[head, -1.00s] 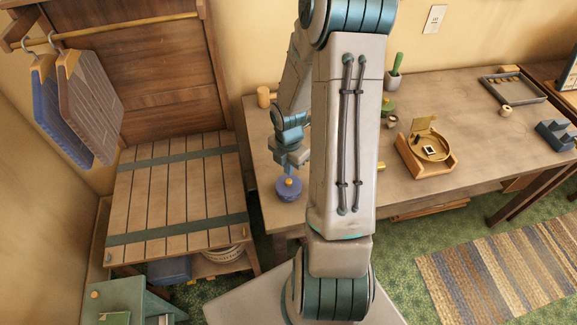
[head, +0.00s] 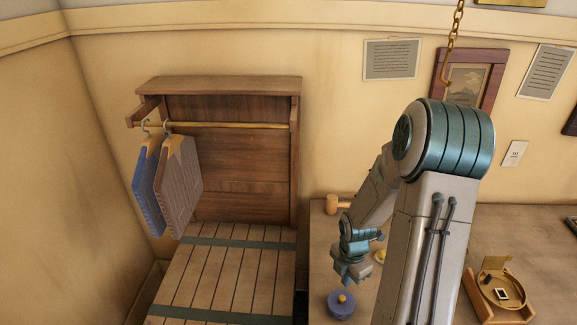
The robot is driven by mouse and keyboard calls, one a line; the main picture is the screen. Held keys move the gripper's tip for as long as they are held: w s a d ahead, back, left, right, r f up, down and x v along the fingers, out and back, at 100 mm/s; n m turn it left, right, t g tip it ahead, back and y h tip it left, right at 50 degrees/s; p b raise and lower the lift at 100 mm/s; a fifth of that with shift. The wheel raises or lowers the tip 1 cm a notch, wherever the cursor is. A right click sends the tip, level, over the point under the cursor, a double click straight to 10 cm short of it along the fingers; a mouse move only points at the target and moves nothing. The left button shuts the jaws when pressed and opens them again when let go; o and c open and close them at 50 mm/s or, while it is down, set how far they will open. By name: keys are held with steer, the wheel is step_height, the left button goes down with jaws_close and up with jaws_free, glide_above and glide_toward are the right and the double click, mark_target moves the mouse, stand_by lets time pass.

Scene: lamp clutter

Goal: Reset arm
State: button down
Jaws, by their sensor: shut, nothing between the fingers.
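My arm rises at the right of the head view and bends down to my gripper (head: 350,277), which hangs over the left part of the table (head: 480,232). The gripper is small in the picture. It is shut and holds nothing. The middle of the table is partly hidden behind my arm.
A wooden mallet (head: 336,204) lies at the table's back left. A wooden holder with a round brass piece (head: 500,290) stands at right. Left of the table is a slatted bench (head: 222,272) under a rail (head: 215,125) with hanging garments (head: 178,185). A chain (head: 452,40) hangs above my arm.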

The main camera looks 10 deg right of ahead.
steer(key=s+a+r+m+t+h+b, duration=0.1)
steer(key=s+a+r+m, duration=0.15)
steer(key=r+m, duration=0.35)
steer(key=s+a+r+m+t, duration=0.1)
steer(key=a+r+m, duration=0.3)
steer(key=r, duration=0.5)
steer(key=s+a+r+m+t+y+b, duration=0.1)
steer(key=s+a+r+m, duration=0.4)
steer(key=s+r+m, duration=0.3)
steer(key=shift+s+a+r+m+t, duration=0.2)
steer(key=shift+s+r+m+t, duration=0.3)
steer(key=shift+m, duration=1.5)
steer(key=shift+f, duration=0.15)
